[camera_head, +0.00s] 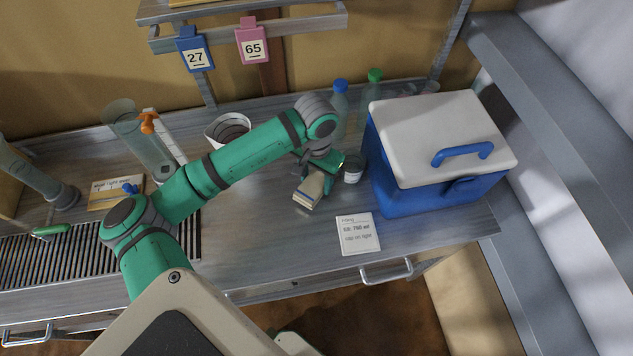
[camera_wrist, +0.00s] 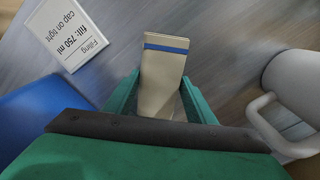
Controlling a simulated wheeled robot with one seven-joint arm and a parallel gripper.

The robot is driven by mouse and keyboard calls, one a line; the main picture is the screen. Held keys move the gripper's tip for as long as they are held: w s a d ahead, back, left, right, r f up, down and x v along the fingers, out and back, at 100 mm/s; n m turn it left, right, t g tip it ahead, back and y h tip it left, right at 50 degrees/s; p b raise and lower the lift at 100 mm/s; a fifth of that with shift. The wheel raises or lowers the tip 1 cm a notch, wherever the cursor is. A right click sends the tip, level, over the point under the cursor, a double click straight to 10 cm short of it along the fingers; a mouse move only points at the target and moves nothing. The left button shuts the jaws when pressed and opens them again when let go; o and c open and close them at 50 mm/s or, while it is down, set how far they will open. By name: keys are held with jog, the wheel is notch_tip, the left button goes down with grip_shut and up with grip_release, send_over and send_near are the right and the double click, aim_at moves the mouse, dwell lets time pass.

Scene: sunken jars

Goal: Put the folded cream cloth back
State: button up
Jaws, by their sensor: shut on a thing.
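The folded cream cloth (camera_head: 308,191) is a small flat bundle with a blue stripe. It is held at the tip of my gripper (camera_head: 322,176), over the grey bench to the left of the blue cooler box. In the wrist view the cloth (camera_wrist: 163,75) stands out between the two green fingers of my gripper (camera_wrist: 160,98), which are shut on it. Its blue-striped end points away from the palm. I cannot tell whether the cloth touches the bench (camera_head: 270,235).
The cooler box (camera_head: 435,190) with a white lid stands close on the right. A small jar (camera_head: 353,168) and bottles (camera_head: 339,105) stand behind the gripper. A white card (camera_head: 358,234) lies in front. A white handled vessel (camera_wrist: 295,85) shows in the wrist view. Front-middle bench is clear.

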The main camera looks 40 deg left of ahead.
aim_at(317, 181)
jog(key=shift+f, duration=0.95)
jog(key=shift+f, duration=0.15)
jog(key=o, duration=0.9)
jog(key=shift+o, duration=0.2)
notch_tip(317, 181, up, 12)
jog(key=shift+r, duration=0.2)
